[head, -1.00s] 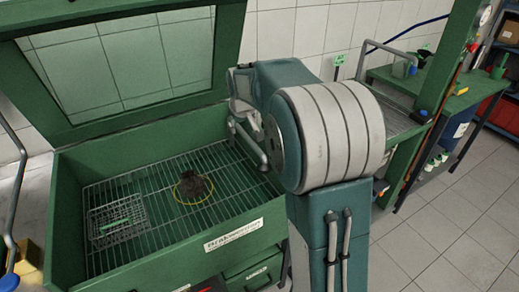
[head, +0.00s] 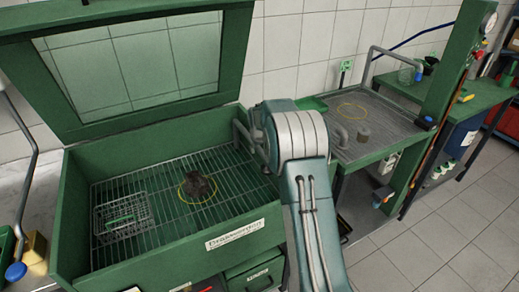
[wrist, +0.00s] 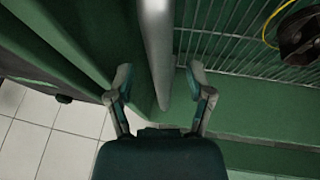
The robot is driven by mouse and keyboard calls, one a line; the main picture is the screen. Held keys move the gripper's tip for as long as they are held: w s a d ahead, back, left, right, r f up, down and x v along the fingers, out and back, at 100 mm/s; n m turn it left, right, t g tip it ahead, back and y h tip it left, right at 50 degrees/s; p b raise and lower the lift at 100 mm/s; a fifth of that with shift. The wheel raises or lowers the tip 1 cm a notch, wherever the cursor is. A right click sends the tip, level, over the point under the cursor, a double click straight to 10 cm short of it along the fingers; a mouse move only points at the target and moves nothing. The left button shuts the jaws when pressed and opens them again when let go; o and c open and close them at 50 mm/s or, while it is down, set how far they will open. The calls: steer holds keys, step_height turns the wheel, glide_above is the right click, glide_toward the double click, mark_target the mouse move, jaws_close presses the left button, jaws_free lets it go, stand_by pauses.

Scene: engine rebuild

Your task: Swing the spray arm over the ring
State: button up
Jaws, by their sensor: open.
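A yellow ring (head: 193,203) is marked on the grate of the green wash cabinet (head: 80,268), around a dark part (head: 200,184). The wrist view shows part of the ring (wrist: 267,32) and the dark part (wrist: 303,38) at upper right. A grey pipe, seemingly the spray arm (wrist: 155,45), runs down from the top of the wrist view at the cabinet's right side. My gripper (wrist: 160,82) is open, with one finger on each side of the pipe; I see no finger closed on it. In the head view my gripper is mostly hidden behind my arm.
A wire basket (head: 122,214) lies on the grate, left of the ring. The lid (head: 125,70) stands open. To the right, a bench tray (head: 380,120) bears another yellow ring (head: 339,106) and a grey cylinder (head: 363,134). A blue-ended pipe (head: 32,185) stands at left.

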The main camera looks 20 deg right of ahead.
steer(key=shift+x, duration=1)
jaws_close()
